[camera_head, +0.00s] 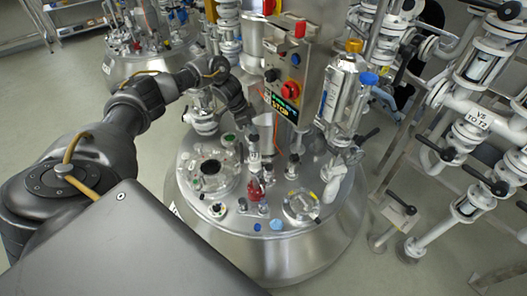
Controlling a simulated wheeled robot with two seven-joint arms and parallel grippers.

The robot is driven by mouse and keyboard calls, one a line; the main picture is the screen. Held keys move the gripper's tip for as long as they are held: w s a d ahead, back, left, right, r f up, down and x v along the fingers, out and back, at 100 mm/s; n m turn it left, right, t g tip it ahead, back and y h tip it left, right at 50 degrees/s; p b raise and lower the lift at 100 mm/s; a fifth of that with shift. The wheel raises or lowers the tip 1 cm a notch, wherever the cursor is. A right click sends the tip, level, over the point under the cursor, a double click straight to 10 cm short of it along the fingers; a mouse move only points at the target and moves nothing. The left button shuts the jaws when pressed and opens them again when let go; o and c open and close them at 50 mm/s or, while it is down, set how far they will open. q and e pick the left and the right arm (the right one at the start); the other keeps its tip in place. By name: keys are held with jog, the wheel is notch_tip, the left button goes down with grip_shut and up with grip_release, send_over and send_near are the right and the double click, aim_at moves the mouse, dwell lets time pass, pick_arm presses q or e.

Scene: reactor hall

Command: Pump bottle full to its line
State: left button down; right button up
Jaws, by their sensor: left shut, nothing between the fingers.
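A clear upright bottle-like vessel (333,97) with a yellow-orange top stands at the right side of the steel reactor lid (245,243). I cannot make out its fill line or its level at this size. No separate pump is clear to me; a red fitting (255,189) sits near the lid's middle. My left arm reaches in from the left and bends down behind the lid's left part. My left gripper (247,122) is shut and empty, beside the control box and well left of the vessel; its fingertips are partly lost among fittings. My right gripper is out of view.
A control box (288,70) with red buttons and a small display reading STOP stands at the lid's back. A blue knob (368,78) is right of the vessel. Pipes and valves (465,106) crowd the right side. Floor (120,20) is open at left.

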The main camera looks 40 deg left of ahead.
aim_at(251, 137)
pick_arm(q)
jog(key=shift+f, duration=0.25)
dwell(0.3)
jog(key=shift+s+f+b, duration=0.1)
jog(key=shift+f+b, duration=1.3)
jog(key=shift+f, duration=1.15)
jog(key=shift+r, duration=0.1)
notch_tip(251, 137, up, 5)
jog(key=p, duration=0.5)
jog(key=shift+r, duration=0.2)
jog(key=shift+f, duration=0.1)
